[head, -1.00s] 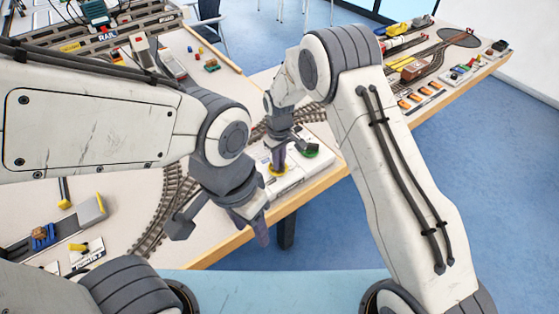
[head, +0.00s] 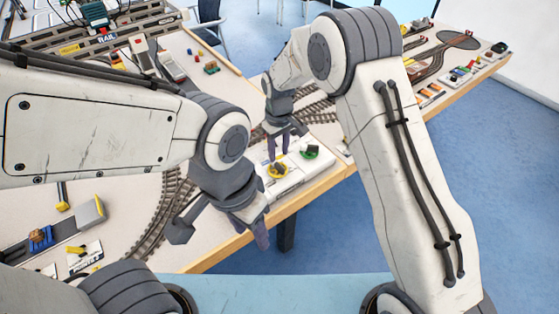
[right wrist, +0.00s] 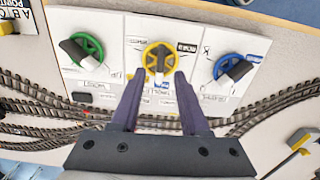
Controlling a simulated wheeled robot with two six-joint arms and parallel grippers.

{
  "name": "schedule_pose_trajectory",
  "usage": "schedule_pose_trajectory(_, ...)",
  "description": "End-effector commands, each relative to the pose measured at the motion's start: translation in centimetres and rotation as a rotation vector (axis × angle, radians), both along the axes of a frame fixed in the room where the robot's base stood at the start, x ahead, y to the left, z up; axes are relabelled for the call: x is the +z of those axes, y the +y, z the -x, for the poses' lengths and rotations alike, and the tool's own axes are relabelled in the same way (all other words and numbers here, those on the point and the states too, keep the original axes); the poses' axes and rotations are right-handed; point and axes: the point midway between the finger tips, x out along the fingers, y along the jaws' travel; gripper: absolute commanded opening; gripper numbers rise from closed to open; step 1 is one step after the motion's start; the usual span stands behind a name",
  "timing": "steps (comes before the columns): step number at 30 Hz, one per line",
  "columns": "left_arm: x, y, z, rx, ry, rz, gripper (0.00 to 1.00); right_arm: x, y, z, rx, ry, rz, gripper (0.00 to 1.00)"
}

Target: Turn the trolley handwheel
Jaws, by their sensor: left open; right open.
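A white control panel (right wrist: 120,45) carries three handwheels. The yellow handwheel (right wrist: 158,58), with a dark grip across it, is in the middle; it also shows in the head view (head: 278,171). The green handwheel (right wrist: 84,50) and the blue handwheel (right wrist: 232,68) are on either side. My left gripper (head: 257,234) is open and empty near the table's front edge.
Curved model railway track (right wrist: 45,120) runs close by the panel. A grey gantry rail (head: 100,40) stands at the back left. Another set of tracks and small parts lies on the right table (head: 460,85). Blue floor is clear beyond the table's front edge.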

Motion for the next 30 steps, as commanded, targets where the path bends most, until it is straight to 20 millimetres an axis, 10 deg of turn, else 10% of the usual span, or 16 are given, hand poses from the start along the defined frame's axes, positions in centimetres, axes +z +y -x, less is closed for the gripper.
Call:
schedule_pose_trajectory(10, -0.7, 0.0, 0.0, 0.0, 0.0, 0.0, 0.5, 4.9, -0.1, -0.1, -0.001, -0.002, 0.0, 0.45)
schedule_pose_trajectory(30, -0.6, 0.0, 0.0, 0.0, 0.0, 0.0, 0.5, 5.3, 0.0, -0.1, 0.0, 0.0, 0.0, 0.45)
